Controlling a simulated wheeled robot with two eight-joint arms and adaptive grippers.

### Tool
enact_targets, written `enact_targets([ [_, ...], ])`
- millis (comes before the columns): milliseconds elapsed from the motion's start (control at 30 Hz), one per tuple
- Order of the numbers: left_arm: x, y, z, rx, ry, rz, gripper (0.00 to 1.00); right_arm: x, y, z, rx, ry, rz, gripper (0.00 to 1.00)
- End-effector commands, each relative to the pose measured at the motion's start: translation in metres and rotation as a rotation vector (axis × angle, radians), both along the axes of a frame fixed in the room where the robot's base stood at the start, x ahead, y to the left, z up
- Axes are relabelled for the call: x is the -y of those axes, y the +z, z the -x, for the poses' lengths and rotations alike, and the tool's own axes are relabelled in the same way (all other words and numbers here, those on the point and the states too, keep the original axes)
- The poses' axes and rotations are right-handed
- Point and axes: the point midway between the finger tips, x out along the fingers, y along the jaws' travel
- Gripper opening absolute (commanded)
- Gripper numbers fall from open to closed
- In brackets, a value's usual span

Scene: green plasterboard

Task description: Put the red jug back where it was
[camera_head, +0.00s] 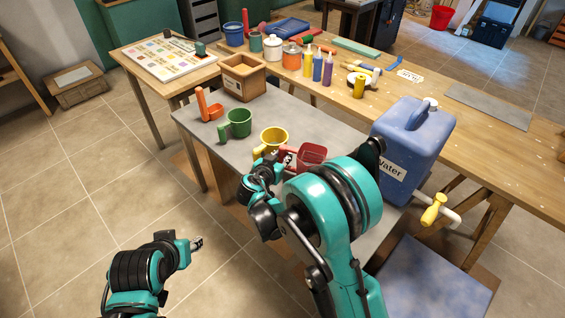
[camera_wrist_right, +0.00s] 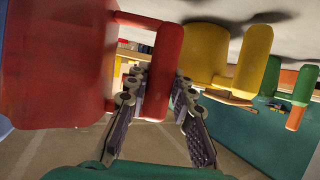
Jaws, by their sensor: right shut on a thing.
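The red jug (camera_head: 313,153) is at the right end of a row of jugs on the grey-topped table (camera_head: 205,140), beside the blue water can. My right gripper (camera_head: 284,162) is shut on its handle. The right wrist view, which is upside down, shows the red jug (camera_wrist_right: 60,65) with its handle between the fingers (camera_wrist_right: 155,105). I cannot tell whether the jug's base touches the table; my arm hides its lower part. My left gripper (camera_head: 197,243) is away from the table over the floor, empty; its finger gap is too small to judge.
A yellow jug (camera_head: 273,138) stands close left of the red one, then a green jug (camera_head: 239,122) and an orange item (camera_head: 208,106). The large blue water can (camera_head: 410,135) stands close on the right. A wooden box (camera_head: 243,78) is behind; the workbench holds bottles and tools.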

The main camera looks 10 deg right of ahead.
Motion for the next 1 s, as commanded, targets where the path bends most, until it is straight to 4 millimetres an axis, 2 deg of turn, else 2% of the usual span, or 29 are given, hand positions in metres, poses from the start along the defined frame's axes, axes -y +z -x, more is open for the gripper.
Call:
enact_targets([
  [33,0.0,-0.009,0.0,0.0,0.0,0.0,0.4,0.0,-0.012,0.0,0.0,0.0,0.001,0.0],
  [100,0.0,-0.011,0.0,0.0,0.0,0.0,0.4,0.0,-0.018,0.0,0.0,0.0,0.001,0.0],
  [367,0.0,-0.01,0.0,0.0,0.0,0.0,0.4,0.0,-0.017,0.0,0.0,0.0,0.0,0.0],
  [400,0.0,-0.01,0.0,0.0,0.0,0.0,0.4,0.0,-0.018,0.0,0.0,0.0,-0.001,0.31],
  [467,0.0,-0.009,0.0,0.0,0.0,0.0,0.4,0.0,-0.017,0.0,0.0,0.0,-0.001,0.44],
  [800,0.0,-0.008,0.0,0.0,0.0,0.0,0.4,-0.002,-0.016,0.002,0.0,0.001,0.0,0.44],
  [1000,0.0,0.002,0.0,0.0,0.0,0.0,0.4,-0.016,-0.003,0.025,0.0,0.004,0.0,0.44],
])
